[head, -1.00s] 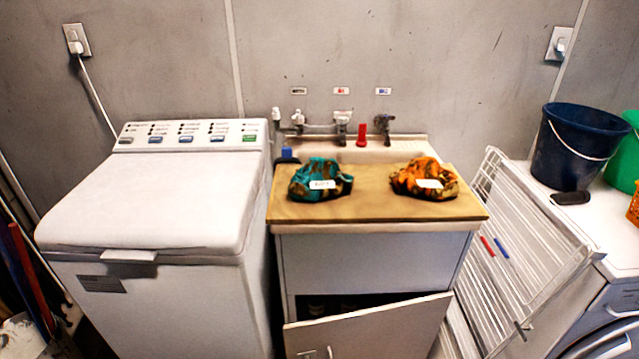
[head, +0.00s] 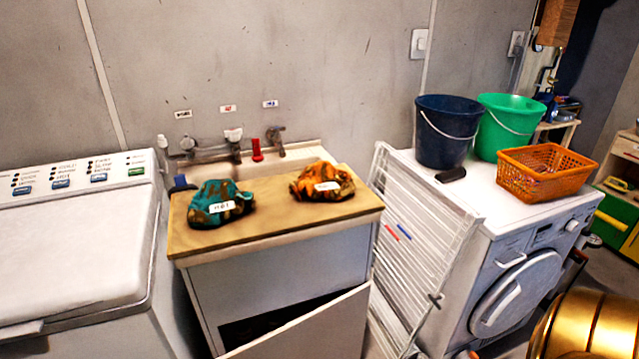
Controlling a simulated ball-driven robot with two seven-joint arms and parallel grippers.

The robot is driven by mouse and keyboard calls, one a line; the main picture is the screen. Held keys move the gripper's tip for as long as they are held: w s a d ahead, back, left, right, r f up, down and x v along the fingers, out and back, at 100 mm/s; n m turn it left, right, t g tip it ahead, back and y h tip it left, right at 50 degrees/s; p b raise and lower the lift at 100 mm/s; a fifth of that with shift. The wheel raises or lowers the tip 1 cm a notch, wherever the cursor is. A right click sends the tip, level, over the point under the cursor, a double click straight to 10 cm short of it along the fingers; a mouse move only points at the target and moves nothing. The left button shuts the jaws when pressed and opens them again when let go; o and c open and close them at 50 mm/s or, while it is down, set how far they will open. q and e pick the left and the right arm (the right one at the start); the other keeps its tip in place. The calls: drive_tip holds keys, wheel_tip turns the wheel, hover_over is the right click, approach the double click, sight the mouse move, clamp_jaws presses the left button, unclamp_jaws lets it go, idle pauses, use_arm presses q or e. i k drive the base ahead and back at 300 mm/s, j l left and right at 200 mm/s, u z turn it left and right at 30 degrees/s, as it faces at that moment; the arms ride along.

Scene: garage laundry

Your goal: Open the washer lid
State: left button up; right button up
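The white top-loading washer (head: 70,254) stands at the left edge of the head view, partly cut off. Its lid (head: 72,240) is shut and lies flat. Part of the lid's front handle (head: 20,330) shows at the bottom left. The control panel (head: 75,178) with its row of buttons runs behind the lid. Neither of my grippers is in view.
A sink cabinet (head: 290,268) with its door ajar stands right of the washer; two cloth bundles lie on its wooden board. A folded drying rack (head: 400,235) leans beside a front-loading machine (head: 520,285) carrying buckets and an orange basket (head: 545,172).

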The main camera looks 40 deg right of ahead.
sight(61, 260)
drive_tip(key=i+l+z, duration=0.15)
drive_tip(key=i+z, duration=0.5)
drive_tip(key=i+u, duration=0.1)
drive_tip(key=u, duration=1.35)
